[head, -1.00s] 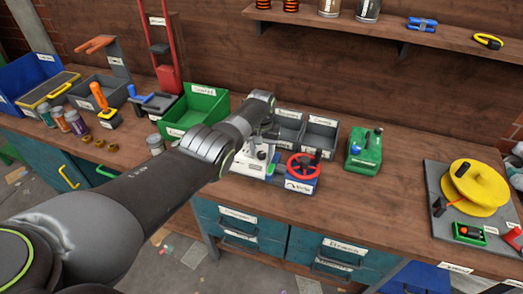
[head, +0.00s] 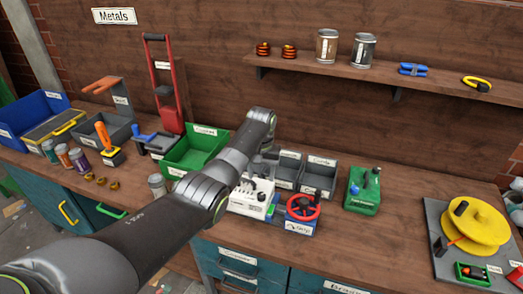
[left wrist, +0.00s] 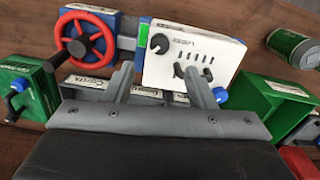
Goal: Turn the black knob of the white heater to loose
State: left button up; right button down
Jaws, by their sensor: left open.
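The white heater (head: 247,200) stands on the wooden bench, partly hidden behind my left arm in the head view. In the left wrist view the heater (left wrist: 215,52) shows its white face with a row of dark slots and small printed lettering. A black knob (left wrist: 160,43) sits on this face towards its left side. My left gripper (left wrist: 158,76) is open and empty, its two fingers apart in front of the heater's face. The knob appears beyond the gap between the fingertips, apart from them. My right gripper is in neither view.
A red handwheel (head: 302,206) on a blue and white unit stands right beside the heater. Grey bins (head: 318,178) are behind it, a green bin (head: 190,158) to the left and a green box (head: 362,192) to the right.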

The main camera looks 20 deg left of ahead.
pick_arm(q)
notch_tip(320, 180, up, 8)
jog(key=b, duration=0.1)
jog(key=shift+r+b, duration=0.2)
jog(key=shift+b, duration=0.1)
